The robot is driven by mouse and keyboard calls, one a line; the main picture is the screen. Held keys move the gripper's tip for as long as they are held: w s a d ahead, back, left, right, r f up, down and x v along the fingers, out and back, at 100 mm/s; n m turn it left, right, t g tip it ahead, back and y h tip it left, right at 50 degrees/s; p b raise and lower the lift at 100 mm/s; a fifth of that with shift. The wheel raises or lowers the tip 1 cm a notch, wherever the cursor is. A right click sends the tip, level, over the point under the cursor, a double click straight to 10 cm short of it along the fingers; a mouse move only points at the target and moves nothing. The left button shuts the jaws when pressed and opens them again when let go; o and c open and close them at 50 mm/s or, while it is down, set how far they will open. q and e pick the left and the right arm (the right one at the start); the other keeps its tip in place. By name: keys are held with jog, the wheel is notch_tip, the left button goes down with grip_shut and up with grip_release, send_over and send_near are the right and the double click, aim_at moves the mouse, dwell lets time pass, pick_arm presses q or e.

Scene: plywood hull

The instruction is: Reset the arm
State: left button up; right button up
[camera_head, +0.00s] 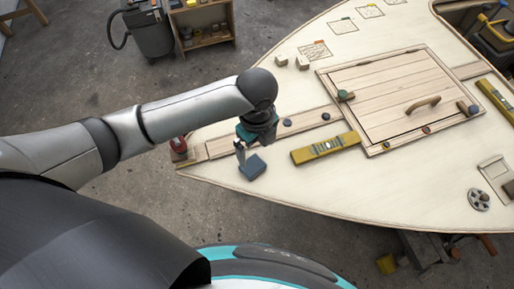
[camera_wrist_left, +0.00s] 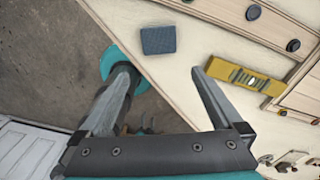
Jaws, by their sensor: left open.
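My left arm reaches in from the left in the head view, with its gripper (camera_head: 245,147) pointing down over the pointed left end of the plywood hull (camera_head: 420,205). The gripper also shows in the left wrist view (camera_wrist_left: 163,78), its two fingers spread wide with nothing between them. A small dark blue block (camera_head: 253,168) lies on the hull close to the gripper. In the left wrist view the block (camera_wrist_left: 158,40) lies beyond the fingertips, apart from them. My right gripper is in neither view.
A yellow level (camera_head: 325,147) lies on the hull right of the block, beside a plank hatch (camera_head: 385,90) with a wooden handle (camera_head: 422,104). A red clamp (camera_head: 179,146) sits at the hull's left tip. Two small wooden blocks (camera_head: 302,62) lie farther back.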

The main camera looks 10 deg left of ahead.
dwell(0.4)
pick_arm(q)
jog(key=s+d+r+n+t+h, duration=0.25)
jog(key=s+d+n, duration=0.25)
jog(key=n, duration=0.4)
jog(key=s+a+n+t+y, duration=0.1)
jog(key=s+a+n, duration=0.2)
jog(key=a+n, duration=0.4)
jog(key=s+a+n+y, duration=0.1)
jog(key=s+a+n, duration=0.3)
jog(key=a+n, duration=0.25)
notch_tip(320, 180, down, 25)
jog(key=g+b, duration=0.1)
jog(key=b, duration=0.4)
jog(key=s+a+f+b, duration=0.1)
jog(key=s+f+b, duration=0.2)
jog(key=s+f, duration=0.5)
jog(key=s+a+f+g+b, duration=0.1)
jog(key=s+f+b, duration=0.2)
jog(key=s+f, duration=0.5)
notch_tip(320, 180, down, 5)
jog(key=shift+s+f, duration=0.15)
jog(key=shift+s, duration=0.1)
